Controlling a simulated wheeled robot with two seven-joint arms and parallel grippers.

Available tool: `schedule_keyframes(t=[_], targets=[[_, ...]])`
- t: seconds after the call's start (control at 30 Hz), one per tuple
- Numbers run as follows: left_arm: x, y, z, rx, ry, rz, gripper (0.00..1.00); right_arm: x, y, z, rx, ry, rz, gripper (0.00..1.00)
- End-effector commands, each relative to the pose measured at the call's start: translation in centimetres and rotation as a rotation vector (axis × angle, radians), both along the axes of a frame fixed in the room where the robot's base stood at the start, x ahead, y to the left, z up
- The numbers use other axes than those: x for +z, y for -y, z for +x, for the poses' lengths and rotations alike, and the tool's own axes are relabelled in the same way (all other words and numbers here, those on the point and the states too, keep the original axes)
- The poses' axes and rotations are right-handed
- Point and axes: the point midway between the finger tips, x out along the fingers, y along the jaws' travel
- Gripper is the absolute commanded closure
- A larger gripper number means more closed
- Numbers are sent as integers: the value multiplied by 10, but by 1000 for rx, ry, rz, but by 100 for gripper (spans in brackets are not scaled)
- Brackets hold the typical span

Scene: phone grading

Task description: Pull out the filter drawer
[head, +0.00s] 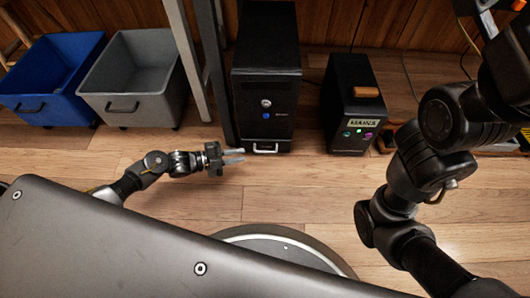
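A black tower cabinet (266,75) stands on the floor at the centre back of the head view. Low on its front is a drawer with a pale metal handle (266,149); the drawer looks closed, flush with the front. My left gripper (240,155) is open and empty. Its two fingers point right, toward the handle, with a small gap between the fingertips and the handle. My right arm comes in at the right, and its gripper does not show.
A grey bin (124,104) and a blue bin (33,104) stand at the left. Dark and grey posts rise just left of the tower. The wooden floor (300,190) in front is clear.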

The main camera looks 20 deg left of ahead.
Motion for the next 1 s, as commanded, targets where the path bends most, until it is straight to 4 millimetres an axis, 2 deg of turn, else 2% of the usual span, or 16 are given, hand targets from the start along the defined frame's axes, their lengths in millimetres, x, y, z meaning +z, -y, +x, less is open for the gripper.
schedule_keyframes(t=[0.3, 0.53, 0.7, 1.0], targets=[[-17, 47, 31, -3, 1, -5, 82, -33, 2, 2, 0, -4, 10, 100], [-23, 74, 50, -1, 1, -3, 82, -50, 5, 2, 1, -8, 19, 100], [-23, 82, 56, -1, -1, -1, 82, -53, 6, 3, 3, -9, 25, 100], [-23, 84, 57, 0, -1, -2, 82, -52, 6, 3, 4, -5, 25, 100]])
